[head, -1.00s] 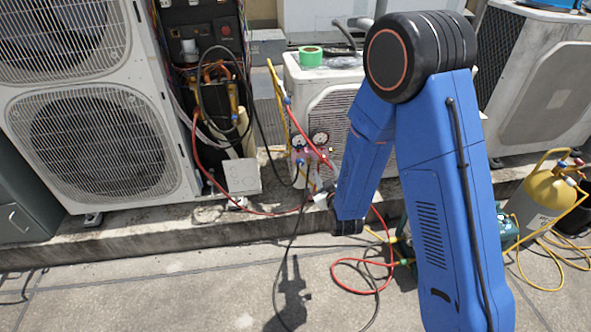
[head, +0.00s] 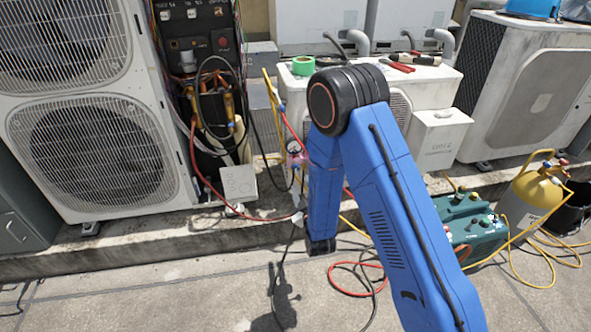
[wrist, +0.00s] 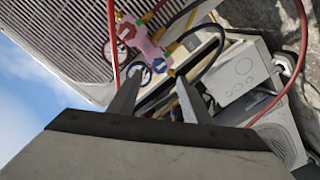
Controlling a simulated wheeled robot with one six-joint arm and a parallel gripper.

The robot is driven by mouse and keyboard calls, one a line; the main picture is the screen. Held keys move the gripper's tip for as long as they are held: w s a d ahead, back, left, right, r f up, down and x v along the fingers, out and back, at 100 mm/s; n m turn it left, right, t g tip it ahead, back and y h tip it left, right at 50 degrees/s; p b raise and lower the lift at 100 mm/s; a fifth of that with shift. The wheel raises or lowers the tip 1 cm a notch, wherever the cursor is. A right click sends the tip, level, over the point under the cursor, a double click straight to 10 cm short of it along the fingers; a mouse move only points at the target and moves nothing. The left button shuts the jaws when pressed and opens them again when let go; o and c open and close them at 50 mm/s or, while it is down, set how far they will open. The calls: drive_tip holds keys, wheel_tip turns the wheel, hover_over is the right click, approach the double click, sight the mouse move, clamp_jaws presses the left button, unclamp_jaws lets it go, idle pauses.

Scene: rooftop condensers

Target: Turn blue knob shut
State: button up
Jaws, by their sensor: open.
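The pink gauge manifold (wrist: 143,42) shows tilted in the wrist view, with two round gauges, a red knob and hoses. In the head view the manifold (head: 296,158) hangs in front of the small condenser, partly hidden by my arm. My gripper (wrist: 160,76) is open, its two fingers pointing toward the manifold's lower part, with nothing seen held between them. I cannot tell the gap to the manifold. The fingers are hidden in the head view.
A tall condenser (head: 95,150) stands left, beside an open wiring panel. A grey box (head: 240,183) sits on the ledge. A green machine (head: 470,228) and a yellow-topped cylinder (head: 540,188) stand right. Red, black and yellow hoses trail over the paving. Front paving is largely clear.

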sight(296, 170)
drive_tip(key=x, duration=1.1)
drive_tip(key=shift+w, duration=0.2)
drive_tip(key=c, duration=1)
